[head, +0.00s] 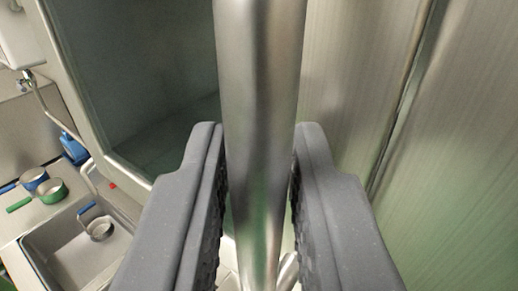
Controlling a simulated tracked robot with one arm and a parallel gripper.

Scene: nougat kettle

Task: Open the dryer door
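A thick vertical metal bar handle (262,80) runs down the middle of the head view. My gripper (260,150) has its grey fingers on either side of it. The bar fills the space between the fingertips, with no clear gap there, so the gripper looks shut on it. Lower down, narrow gaps show beside the bar.
Brushed metal panels (465,130) with a dark vertical seam fill the right. At lower left are a sink basin (75,240), a blue pan (35,178), a green pan (51,190), a small pan (100,229) in the sink and a tap hose (50,110).

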